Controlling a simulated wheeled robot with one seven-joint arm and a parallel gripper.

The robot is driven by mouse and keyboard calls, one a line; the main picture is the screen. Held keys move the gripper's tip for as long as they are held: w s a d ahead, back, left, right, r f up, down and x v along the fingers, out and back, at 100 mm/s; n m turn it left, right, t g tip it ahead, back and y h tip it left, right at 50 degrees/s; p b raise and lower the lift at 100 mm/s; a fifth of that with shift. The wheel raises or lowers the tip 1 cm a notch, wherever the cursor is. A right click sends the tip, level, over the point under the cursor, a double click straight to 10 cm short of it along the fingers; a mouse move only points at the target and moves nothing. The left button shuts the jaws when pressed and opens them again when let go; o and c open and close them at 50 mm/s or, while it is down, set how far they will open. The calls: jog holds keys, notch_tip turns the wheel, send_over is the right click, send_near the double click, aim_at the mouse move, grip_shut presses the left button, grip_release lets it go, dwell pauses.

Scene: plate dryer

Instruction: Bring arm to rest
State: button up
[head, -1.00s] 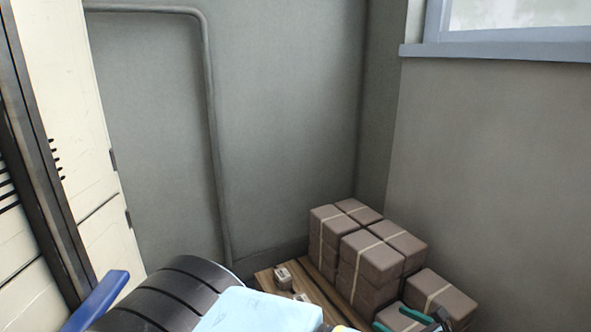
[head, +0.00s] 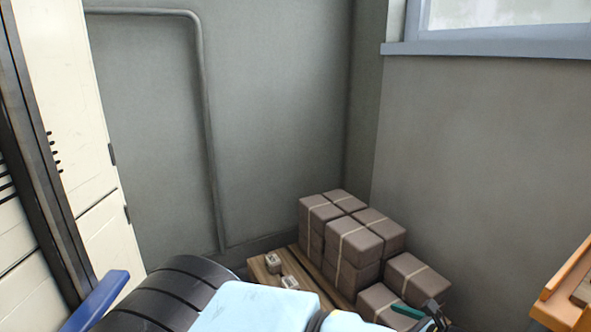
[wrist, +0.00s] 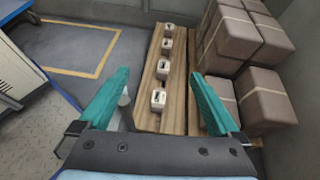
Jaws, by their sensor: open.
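My gripper (wrist: 155,100) has teal fingers spread apart in the wrist view, with nothing held between them. Beyond the fingers it faces a wooden pallet (wrist: 177,60) with small white blocks on it. In the head view a teal fingertip of my gripper (head: 420,312) shows at the bottom, in front of the brown boxes. My pale blue arm part (head: 255,308) fills the bottom middle of the head view and hides part of the floor.
Brown strapped boxes (head: 350,240) are stacked on the pallet (head: 290,263) in the corner. A cream cabinet (head: 70,150) stands at left. An orange object (head: 570,280) is at the right edge. The wrist view shows open floor with a yellow line (wrist: 110,50).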

jog(key=w+a+f+n+g+h+b, duration=0.15)
jog(key=a+f+n+g+b, duration=0.25)
jog(key=a+n+g+b, duration=0.8)
jog(key=a+r+n+t+h+b, duration=0.1)
jog(key=a+r+n+h+b, duration=0.1)
jog(key=a+n+b, duration=0.3)
jog(key=s+a+r+n+t+h+b, duration=0.1)
jog(key=a+r+n+h+b, duration=0.2)
jog(key=a+n+b, duration=0.3)
jog(key=a+n, duration=0.4)
jog(key=a, duration=0.2)
jog(key=shift+a+n+t+h, duration=0.15)
jog(key=shift+n+t+h, duration=0.15)
jog(key=shift+n+h, duration=0.1)
notch_tip(320, 180, up, 39)
jog(key=p, duration=3.8)
jog(key=shift+s+f, duration=0.1)
jog(key=shift+f, duration=0.05)
